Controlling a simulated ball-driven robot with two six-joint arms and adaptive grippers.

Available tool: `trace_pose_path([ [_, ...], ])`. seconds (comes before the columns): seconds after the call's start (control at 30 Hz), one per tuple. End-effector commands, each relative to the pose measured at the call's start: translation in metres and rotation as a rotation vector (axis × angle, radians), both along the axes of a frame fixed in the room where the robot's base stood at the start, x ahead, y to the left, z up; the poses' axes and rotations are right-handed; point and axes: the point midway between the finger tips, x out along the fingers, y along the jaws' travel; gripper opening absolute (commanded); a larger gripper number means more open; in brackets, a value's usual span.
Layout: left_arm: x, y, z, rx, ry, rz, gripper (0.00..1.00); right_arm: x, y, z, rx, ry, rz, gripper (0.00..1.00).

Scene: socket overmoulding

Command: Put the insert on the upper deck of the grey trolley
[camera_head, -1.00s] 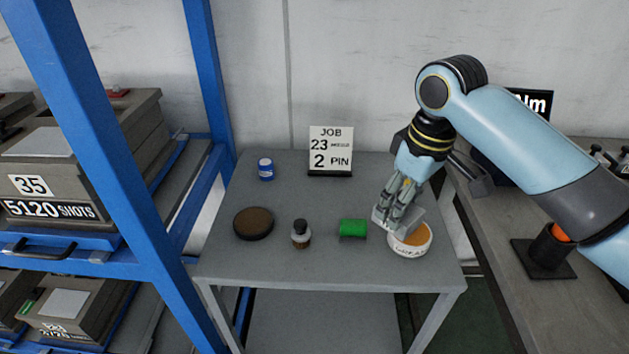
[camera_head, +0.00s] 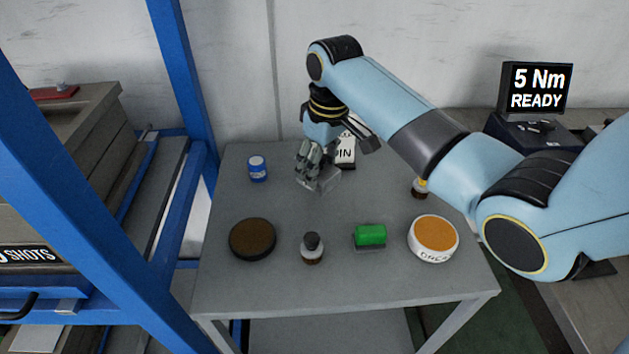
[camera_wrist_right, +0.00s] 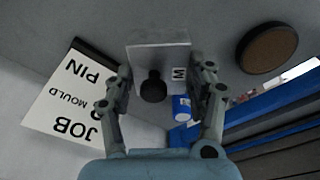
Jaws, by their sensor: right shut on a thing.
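The insert, a grey metal block (camera_head: 326,181) with a black knob, is held between the fingers of my right gripper (camera_head: 315,178). In the right wrist view the insert (camera_wrist_right: 172,58) shows a small "M" label, with my right gripper's fingers (camera_wrist_right: 162,92) on either side of it. It is over the back middle of the upper deck of the grey trolley (camera_head: 285,205). I cannot tell whether it touches the deck. My left gripper is not in view.
On the deck are a blue pot (camera_head: 257,169), a brown disc (camera_head: 253,239), a dark-capped bottle (camera_head: 312,249), a green item (camera_head: 370,234), an orange-topped white tin (camera_head: 433,238) and a job card (camera_head: 345,153) behind my gripper. A blue rack (camera_head: 185,85) stands left. The deck's centre is clear.

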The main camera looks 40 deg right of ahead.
Motion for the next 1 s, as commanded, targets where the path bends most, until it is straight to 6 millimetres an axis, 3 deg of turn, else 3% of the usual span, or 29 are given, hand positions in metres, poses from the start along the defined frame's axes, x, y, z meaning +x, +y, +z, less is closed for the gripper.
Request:
trace_pose_path([
  [0.23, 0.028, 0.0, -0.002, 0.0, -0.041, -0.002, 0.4, 0.013, 0.004, -0.015, -0.001, 0.001, 0.001, 0.0],
  [0.47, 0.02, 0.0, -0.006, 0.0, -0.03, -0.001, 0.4, 0.012, 0.004, -0.045, -0.001, -0.001, 0.0, 0.0],
  [0.87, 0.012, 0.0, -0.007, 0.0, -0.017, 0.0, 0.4, 0.012, 0.004, -0.05, -0.001, -0.001, 0.001, 0.0],
  [0.9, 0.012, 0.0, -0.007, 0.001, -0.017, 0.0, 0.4, 0.012, 0.004, -0.05, -0.001, 0.001, 0.001, 0.61],
  [1.0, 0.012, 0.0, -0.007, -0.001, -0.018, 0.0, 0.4, 0.012, 0.004, -0.05, 0.0, 0.001, 0.001, 0.74],
])
